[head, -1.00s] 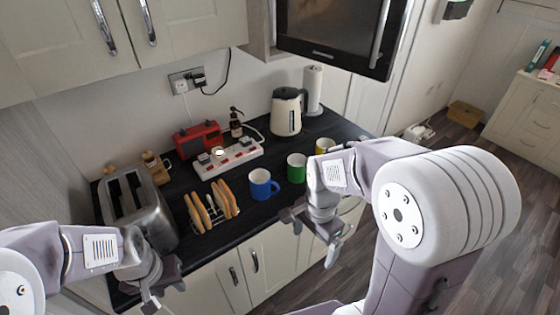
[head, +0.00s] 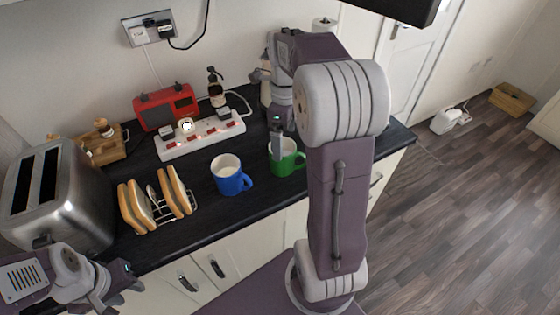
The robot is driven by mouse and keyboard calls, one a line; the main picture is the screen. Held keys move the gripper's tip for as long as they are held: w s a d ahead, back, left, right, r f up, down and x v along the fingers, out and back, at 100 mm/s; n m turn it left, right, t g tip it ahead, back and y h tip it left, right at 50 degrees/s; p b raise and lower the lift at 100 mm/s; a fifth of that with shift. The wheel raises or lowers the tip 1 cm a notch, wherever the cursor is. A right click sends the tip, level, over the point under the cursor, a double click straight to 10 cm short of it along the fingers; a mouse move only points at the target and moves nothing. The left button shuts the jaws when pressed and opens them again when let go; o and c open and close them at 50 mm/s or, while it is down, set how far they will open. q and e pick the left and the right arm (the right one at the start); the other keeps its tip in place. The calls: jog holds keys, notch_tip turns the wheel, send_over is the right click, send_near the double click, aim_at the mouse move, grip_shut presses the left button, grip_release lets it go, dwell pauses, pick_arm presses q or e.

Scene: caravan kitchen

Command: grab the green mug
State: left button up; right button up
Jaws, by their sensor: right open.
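The green mug (head: 286,164) stands upright on the dark worktop, right of the blue mug (head: 229,178), with its handle pointing right. My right gripper (head: 275,142) is open and points down at the green mug's left rim. One finger shows at the rim; the other is hard to make out, and I cannot tell whether a finger is inside the mug or touches it. My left gripper (head: 122,290) is open and empty at the worktop's front edge, low on the left.
A toast rack (head: 166,212) with bread stands left of the blue mug, and a steel toaster (head: 62,190) stands further left. A white power strip (head: 200,137), red radio (head: 166,106) and dark bottle (head: 216,92) are behind. My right arm hides the worktop's right part.

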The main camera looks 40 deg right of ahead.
aim_at(284, 148)
jog(key=f, duration=0.4)
jog(key=shift+w+d+f+b, duration=0.1)
jog(key=shift+w+d+b, duration=0.05)
jog(key=shift+d+b, duration=0.25)
jog(key=shift+a+f, duration=0.25)
jog(key=shift+f, duration=0.1)
jog(key=f, duration=0.2)
jog(key=f+b, duration=0.1)
jog(key=f, duration=0.1)
jog(key=shift+s+a+f, duration=0.1)
jog(key=shift+s+f, duration=0.1)
jog(key=shift+f, duration=0.1)
jog(key=shift+r, duration=0.1)
jog(key=c, duration=0.4)
pick_arm(q)
jog(key=shift+w+d+f, duration=0.1)
jog(key=shift+d+f, duration=0.15)
jog(key=shift+f, duration=0.55)
pick_arm(e)
jog(key=c, duration=1.6)
jog(key=shift+r, duration=0.1)
jog(key=shift+c, duration=0.2)
